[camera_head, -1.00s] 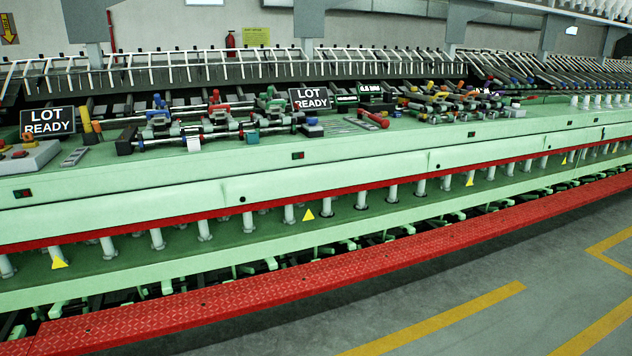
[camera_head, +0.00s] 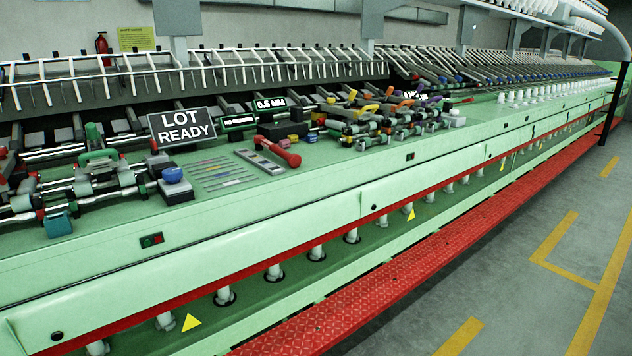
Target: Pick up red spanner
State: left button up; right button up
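A red tool (camera_head: 279,149), the only loose thing here that looks like the red spanner, lies on the green machine top (camera_head: 330,175). It is a short bar with a thicker rounded end toward the front right. It lies beside a grey plate with dark openings (camera_head: 259,162), on that plate's right. Its exact jaw shape is too small to tell. Neither of my grippers is in view.
A "LOT READY" sign (camera_head: 182,128) stands left of the tool, with thin coloured rods (camera_head: 222,173) in front. A cluster of clamps (camera_head: 365,122) sits to the right. A red step (camera_head: 400,270) runs along the machine's foot. The grey floor (camera_head: 560,310) at right is clear.

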aim_at(294, 160)
jog(key=i+l+u, duration=0.15)
jog(key=i+u, duration=0.15)
jog(key=i, duration=1.4)
jog(key=i+l+u, duration=0.1)
jog(key=l, duration=0.3)
jog(key=i+l+u, duration=0.1)
jog(key=l, duration=0.3)
jog(key=i+l+u, duration=0.1)
jog(key=l, duration=0.3)
jog(key=i+l+u, duration=0.1)
jog(key=l, duration=0.35)
